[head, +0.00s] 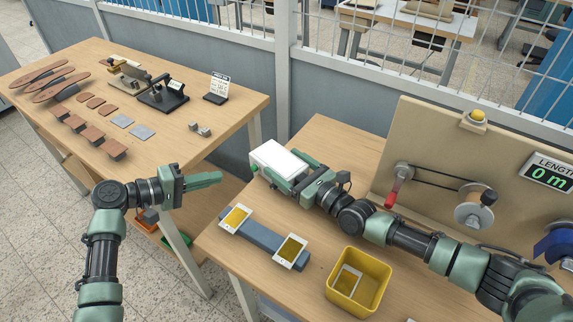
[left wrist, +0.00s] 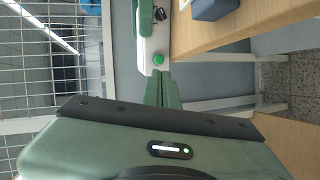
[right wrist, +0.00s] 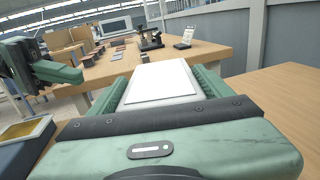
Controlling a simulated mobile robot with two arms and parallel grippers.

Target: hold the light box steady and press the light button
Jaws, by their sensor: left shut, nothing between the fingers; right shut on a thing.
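The white light box (head: 281,157) sits at the left back corner of the right-hand table. My right gripper (head: 287,170) is shut on it, with a finger on each side. In the right wrist view the box's white top (right wrist: 162,82) lies between the fingers. My left gripper (head: 218,178) is shut and empty, to the left of the box and apart from it. In the left wrist view the shut fingers (left wrist: 165,78) point at the green light button (left wrist: 158,59) on the box's side, with a small gap that is hard to judge.
Two gold-and-white cards (head: 290,251) lie on a blue-grey bar in front of the box. A yellow bin (head: 358,282) stands at the front. A beige panel with a red-handled crank (head: 396,186) stands at the right. Another table with leather pieces is at the left.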

